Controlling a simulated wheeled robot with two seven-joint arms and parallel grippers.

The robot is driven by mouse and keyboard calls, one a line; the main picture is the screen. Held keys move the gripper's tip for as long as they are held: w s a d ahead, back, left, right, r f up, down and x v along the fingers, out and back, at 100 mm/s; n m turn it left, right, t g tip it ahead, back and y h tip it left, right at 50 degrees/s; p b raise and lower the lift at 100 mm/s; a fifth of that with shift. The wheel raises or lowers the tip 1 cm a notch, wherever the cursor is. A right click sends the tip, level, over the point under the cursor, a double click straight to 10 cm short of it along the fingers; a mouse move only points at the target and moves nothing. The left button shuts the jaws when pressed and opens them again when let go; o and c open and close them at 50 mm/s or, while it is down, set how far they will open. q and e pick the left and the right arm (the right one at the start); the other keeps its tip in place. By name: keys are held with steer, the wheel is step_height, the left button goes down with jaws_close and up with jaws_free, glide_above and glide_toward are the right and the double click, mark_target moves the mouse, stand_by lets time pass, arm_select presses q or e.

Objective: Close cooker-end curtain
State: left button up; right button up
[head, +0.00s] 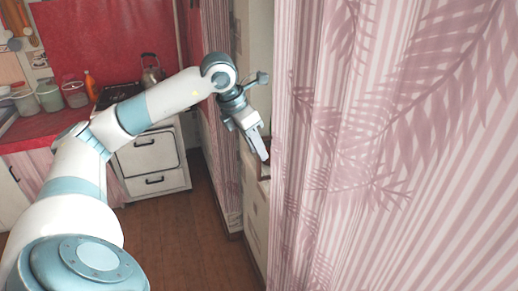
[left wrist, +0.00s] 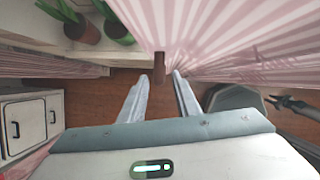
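A narrow pink striped curtain (head: 213,120) hangs bunched beyond my left gripper, near the cooker (head: 150,160). It seems to show at the left of the left wrist view (left wrist: 50,66). A large pink curtain with a fern pattern (head: 390,130) fills the right of the head view and the top right of the left wrist view (left wrist: 240,40). My left gripper (head: 263,153) points downward beside this large curtain's left edge. In the left wrist view its two fingers (left wrist: 159,76) stand apart, with no cloth visibly clamped between them. My right gripper is out of view.
Potted plants (left wrist: 85,28) stand on a pale shelf past the fingers. A red counter (head: 40,130) holds several jars, and a kettle (head: 151,68) is on the cooker. Brown wooden floor (head: 170,235) is open between the cooker and the curtains.

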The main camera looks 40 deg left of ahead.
arm_select(q)
steer(key=shift+x, duration=1.2)
jaws_close()
steer(key=shift+a, duration=0.1)
